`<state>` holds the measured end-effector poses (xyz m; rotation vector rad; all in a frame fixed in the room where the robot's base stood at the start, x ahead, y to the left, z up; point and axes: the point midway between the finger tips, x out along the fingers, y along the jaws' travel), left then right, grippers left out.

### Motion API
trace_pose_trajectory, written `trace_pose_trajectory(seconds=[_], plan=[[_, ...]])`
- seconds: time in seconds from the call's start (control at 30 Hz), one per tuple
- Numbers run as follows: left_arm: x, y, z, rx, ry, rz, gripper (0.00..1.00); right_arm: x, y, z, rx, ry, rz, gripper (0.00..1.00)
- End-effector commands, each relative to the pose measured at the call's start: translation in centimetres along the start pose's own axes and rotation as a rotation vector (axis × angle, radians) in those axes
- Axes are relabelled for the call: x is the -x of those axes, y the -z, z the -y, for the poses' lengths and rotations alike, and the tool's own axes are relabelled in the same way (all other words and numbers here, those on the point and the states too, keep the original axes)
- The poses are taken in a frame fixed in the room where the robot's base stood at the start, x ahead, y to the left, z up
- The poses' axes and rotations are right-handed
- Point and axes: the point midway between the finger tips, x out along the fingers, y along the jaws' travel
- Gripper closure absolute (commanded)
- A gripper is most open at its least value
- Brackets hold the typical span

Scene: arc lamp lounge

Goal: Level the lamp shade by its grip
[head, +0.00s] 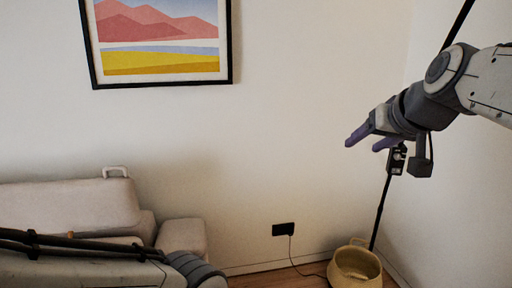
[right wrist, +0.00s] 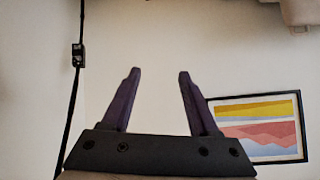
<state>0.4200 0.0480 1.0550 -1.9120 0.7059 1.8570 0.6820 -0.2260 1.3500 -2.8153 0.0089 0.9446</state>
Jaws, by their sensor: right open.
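The lamp's thin black pole (head: 381,208) rises on the right of the head view, passes behind my right arm and leaves at the top. A small dark box (head: 397,165) sits on the pole. In the right wrist view, which is upside down, the pole (right wrist: 72,105) and box (right wrist: 78,55) stand left of the fingers. The lamp shade and its grip do not show in either view. My right gripper (head: 364,146) is open and empty, in front of the wall. Its two purple fingers also stand apart in the right wrist view (right wrist: 159,74). My left gripper is out of frame.
A woven basket (head: 344,267) stands at the pole's foot. A black wall plate (head: 283,229) has a cord hanging from it. A pale sofa (head: 65,204) is at left, below a framed picture (head: 158,81). Bare wall (head: 290,120) fills the middle.

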Motion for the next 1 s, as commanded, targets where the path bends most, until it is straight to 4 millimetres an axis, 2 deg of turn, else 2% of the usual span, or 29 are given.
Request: trace_pose_trajectory(seconds=[0.03,0.13,0.27,0.3,0.4,0.53,0.6,0.7,0.8,1.0], plan=[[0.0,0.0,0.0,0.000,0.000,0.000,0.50,-1.5,-3.2,2.7,0.035,0.051,0.082,0.39],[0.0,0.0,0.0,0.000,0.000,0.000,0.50,-3.2,-9.6,6.7,0.104,0.123,0.233,0.39],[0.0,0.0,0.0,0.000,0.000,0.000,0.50,-3.7,-18.6,10.9,0.223,0.198,0.431,0.39],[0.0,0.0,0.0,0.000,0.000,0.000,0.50,-3.4,-21.6,11.8,0.266,0.216,0.493,0.39],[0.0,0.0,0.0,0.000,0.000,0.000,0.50,-2.2,-28.6,13.2,0.384,0.248,0.639,0.39],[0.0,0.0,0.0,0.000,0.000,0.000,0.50,0.0,-36.0,13.0,0.532,0.265,0.788,0.39],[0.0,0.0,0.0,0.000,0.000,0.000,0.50,1.1,-38.6,12.4,0.596,0.264,0.845,0.39],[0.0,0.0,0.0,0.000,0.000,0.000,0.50,2.0,-40.9,11.6,0.657,0.261,0.892,0.39],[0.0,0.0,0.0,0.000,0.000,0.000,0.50,2.4,-41.8,11.2,0.680,0.258,0.910,0.39],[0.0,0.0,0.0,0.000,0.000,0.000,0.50,2.4,-41.8,11.2,0.681,0.258,0.911,0.39]])
